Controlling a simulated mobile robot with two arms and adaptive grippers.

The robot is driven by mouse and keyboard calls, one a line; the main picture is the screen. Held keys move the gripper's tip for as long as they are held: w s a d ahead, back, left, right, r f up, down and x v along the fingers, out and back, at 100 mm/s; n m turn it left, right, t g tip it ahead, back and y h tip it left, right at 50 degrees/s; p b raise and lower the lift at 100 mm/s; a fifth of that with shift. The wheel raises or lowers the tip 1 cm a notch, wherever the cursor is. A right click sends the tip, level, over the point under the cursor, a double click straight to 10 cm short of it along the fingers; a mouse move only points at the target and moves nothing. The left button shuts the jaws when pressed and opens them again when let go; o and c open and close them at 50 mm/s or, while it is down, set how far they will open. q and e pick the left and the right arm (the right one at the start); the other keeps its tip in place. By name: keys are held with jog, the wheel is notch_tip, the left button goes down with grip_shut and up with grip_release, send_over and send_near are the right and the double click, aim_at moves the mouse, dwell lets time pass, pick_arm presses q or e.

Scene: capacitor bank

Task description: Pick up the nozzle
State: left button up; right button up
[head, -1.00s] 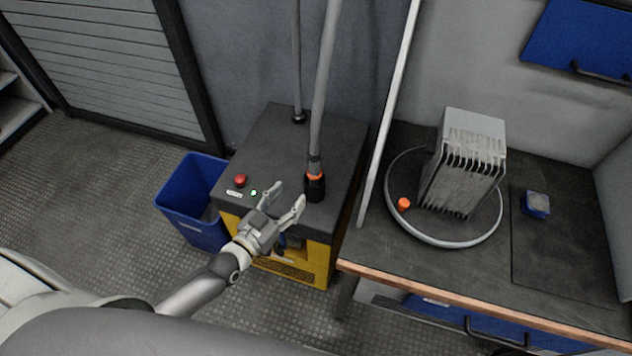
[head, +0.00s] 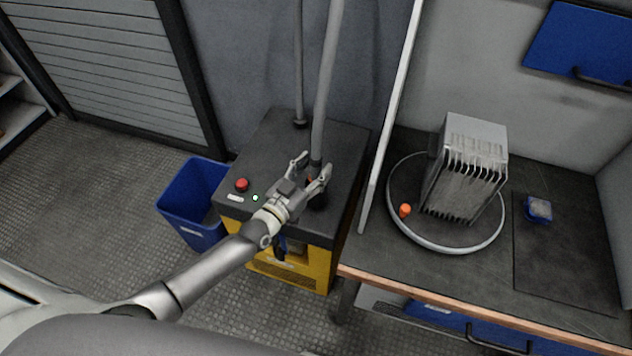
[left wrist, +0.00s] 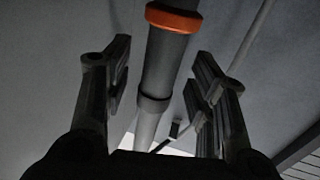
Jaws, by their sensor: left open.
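The nozzle is a dark, upright piece with an orange ring at the end of a grey hose (head: 325,90), standing on the black top of a yellow cabinet. My left gripper (head: 314,170) is open at the nozzle and hides most of it in the head view; its dark base (head: 318,201) shows beside the fingers. In the left wrist view the nozzle's orange ring (left wrist: 173,18) and grey tube run between the two open fingers (left wrist: 160,85), with a gap on each side. My right gripper is in neither view.
The yellow cabinet (head: 318,262) has a red button (head: 242,185) and a green light on top. A blue bin (head: 190,205) stands at its left. At right, a workbench (head: 450,275) carries a ribbed grey block (head: 465,165) on a round turntable. A thin pale pole (head: 390,110) rises between them.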

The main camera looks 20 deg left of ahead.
pick_arm(q)
jog(key=shift+w+d, duration=0.25)
jog(key=shift+w, duration=0.45)
jog(key=shift+c, duration=0.3)
grip_shut()
